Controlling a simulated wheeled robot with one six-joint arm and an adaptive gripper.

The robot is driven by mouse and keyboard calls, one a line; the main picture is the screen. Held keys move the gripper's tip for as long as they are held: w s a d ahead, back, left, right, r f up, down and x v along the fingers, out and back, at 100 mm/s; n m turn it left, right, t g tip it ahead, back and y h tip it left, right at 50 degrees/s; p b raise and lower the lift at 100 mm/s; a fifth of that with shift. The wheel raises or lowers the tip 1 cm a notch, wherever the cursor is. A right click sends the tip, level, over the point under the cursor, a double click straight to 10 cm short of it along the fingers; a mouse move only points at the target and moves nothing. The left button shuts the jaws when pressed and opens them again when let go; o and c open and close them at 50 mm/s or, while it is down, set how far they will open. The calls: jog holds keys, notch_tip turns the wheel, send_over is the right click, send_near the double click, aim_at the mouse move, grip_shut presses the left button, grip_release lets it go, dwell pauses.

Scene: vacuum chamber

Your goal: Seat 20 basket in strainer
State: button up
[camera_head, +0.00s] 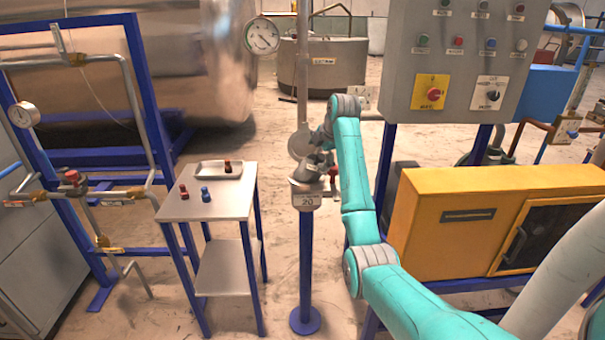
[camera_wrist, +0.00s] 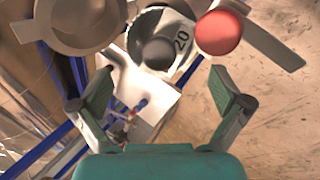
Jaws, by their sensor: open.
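The strainer (camera_head: 306,186) stands on a blue post, with a label reading 20 on its front. In the wrist view, a pale round part marked 20 (camera_wrist: 181,41) has a dark grey rounded piece (camera_wrist: 158,53) within its outline. I cannot tell whether that piece is the basket or how deep it sits. A grey round flanged part (camera_wrist: 80,22), perhaps the open cover, is at the upper left. My gripper (camera_wrist: 162,80) is open, its two fingers wide apart with nothing between their pads. In the head view my wrist is close above the strainer and partly hides it.
A red ball (camera_wrist: 219,32) on a grey lever is close beside the marked part. A small table (camera_head: 205,207) left of the strainer bears a tray (camera_head: 210,172) and red and blue small parts. A yellow cabinet (camera_head: 470,225) and a control panel (camera_head: 455,60) stand to the right.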

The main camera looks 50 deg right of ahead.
aim_at(315, 163)
jog(key=shift+x, duration=3.95)
jog(key=shift+d, duration=0.1)
jog(key=c, duration=1.3)
jog(key=shift+r, duration=5.1)
